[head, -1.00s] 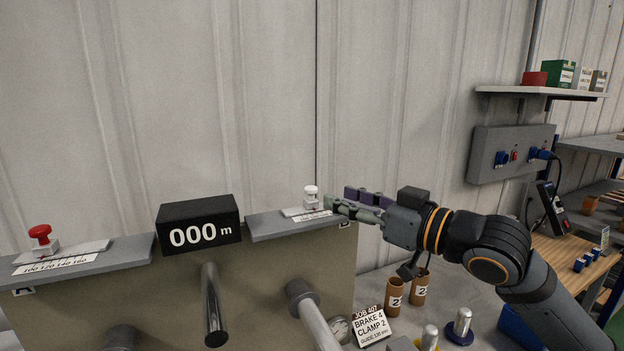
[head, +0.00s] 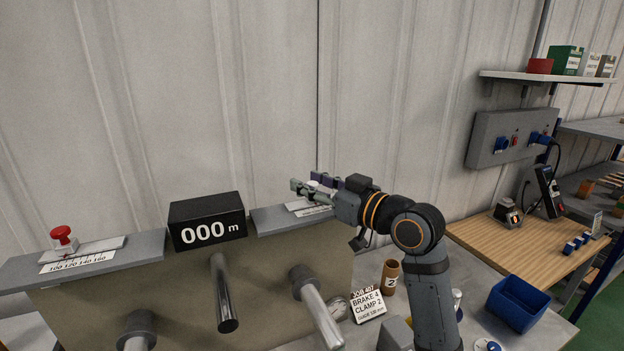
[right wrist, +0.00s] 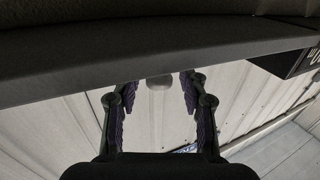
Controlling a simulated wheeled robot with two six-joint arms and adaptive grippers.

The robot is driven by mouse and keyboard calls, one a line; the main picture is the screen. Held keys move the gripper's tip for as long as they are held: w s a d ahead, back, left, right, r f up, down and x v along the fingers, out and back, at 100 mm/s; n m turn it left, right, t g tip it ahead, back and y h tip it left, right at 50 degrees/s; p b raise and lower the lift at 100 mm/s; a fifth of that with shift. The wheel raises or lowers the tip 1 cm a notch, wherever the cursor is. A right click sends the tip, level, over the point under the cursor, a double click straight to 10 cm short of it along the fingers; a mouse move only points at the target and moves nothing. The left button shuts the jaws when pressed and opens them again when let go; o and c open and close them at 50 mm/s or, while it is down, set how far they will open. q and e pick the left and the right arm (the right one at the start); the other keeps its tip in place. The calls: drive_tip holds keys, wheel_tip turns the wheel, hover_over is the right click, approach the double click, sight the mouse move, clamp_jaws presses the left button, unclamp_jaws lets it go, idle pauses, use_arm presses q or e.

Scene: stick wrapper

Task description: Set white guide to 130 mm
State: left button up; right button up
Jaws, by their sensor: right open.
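The white guide has a white knob (head: 314,178) above a pale plate and a printed scale (head: 316,211) on the right grey ledge. My right gripper (head: 307,183) is open at the knob and hides most of it in the head view. In the right wrist view a round grey-white knob (right wrist: 159,82) shows between the two spread fingers (right wrist: 157,88), towards the ledge. I cannot tell whether a finger touches it. The scale figures there are too small and covered to read. My left gripper is not in view.
A black display (head: 207,222) reads 000 m. A red-knobbed guide (head: 63,239) stands on the left ledge, with its scale in front. Metal rollers (head: 318,310) project below. A job card (head: 367,304), a cardboard tube (head: 390,277) and a blue bin (head: 517,303) are at the right.

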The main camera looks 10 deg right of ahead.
drive_tip(key=shift+d, duration=0.1)
drive_tip(key=shift+c, duration=0.3)
clamp_jaws()
drive_tip(key=shift+w, duration=0.1)
drive_tip(key=shift+w+d+f, duration=0.1)
drive_tip(key=shift+d, duration=0.05)
drive_tip(key=shift+c, duration=1.4)
unclamp_jaws()
drive_tip(key=o, duration=0.3)
drive_tip(key=shift+s, duration=0.2)
drive_tip(key=shift+o, duration=0.2)
